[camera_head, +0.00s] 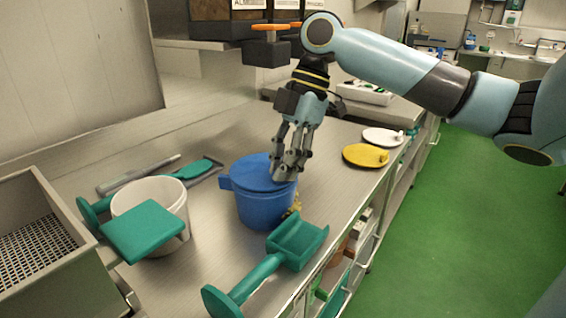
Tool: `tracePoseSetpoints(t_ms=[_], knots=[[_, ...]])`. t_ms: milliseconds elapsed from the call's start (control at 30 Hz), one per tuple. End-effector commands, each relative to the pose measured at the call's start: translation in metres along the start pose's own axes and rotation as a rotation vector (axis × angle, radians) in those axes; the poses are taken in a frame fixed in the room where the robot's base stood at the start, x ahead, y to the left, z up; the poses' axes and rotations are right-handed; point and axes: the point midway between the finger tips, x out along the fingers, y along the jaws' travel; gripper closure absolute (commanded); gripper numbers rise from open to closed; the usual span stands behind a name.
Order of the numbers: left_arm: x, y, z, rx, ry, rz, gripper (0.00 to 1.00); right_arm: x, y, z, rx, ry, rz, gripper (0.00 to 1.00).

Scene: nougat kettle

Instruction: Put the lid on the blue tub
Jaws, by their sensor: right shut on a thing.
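The blue tub (262,210) stands upright on the steel table near its front edge. A round blue lid (250,172) covers its top and looks nearly level; I cannot tell whether it is fully seated all round. My right gripper (286,170) reaches down from above with its fingers closed at the right part of the lid. The fingers hide the part that they grip. My left gripper is not in view.
A yellow lid (362,154) and a white lid (383,137) lie to the right. A green scoop (292,246) lies in front. A white bucket (150,192) with a green tool (141,232) stands left, by a steel box (42,240).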

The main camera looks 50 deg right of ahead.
Motion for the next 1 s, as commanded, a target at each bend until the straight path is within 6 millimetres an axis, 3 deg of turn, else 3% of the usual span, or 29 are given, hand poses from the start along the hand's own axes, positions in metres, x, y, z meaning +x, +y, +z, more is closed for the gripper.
tracePoseSetpoints(t_ms=[467, 500, 700, 867, 1000], knots=[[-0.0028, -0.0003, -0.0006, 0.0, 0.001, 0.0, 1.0, 0.0025, -0.0001, 0.0008, 0.0, 0.0, 0.0, 1.0], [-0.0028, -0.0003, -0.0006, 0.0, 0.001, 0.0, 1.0, 0.0024, 0.0, 0.0008, 0.0, 0.0, 0.0, 0.86], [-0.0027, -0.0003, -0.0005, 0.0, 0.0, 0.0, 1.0, 0.0024, 0.0, 0.0008, 0.0, 0.0, 0.0, 0.61], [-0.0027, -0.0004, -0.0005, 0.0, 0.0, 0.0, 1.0, 0.0023, 0.0, 0.0008, 0.0, 0.0, 0.0, 0.61], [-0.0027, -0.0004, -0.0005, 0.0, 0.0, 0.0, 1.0, 0.0024, 0.0, 0.0008, 0.0, 0.0, 0.0, 0.45]])
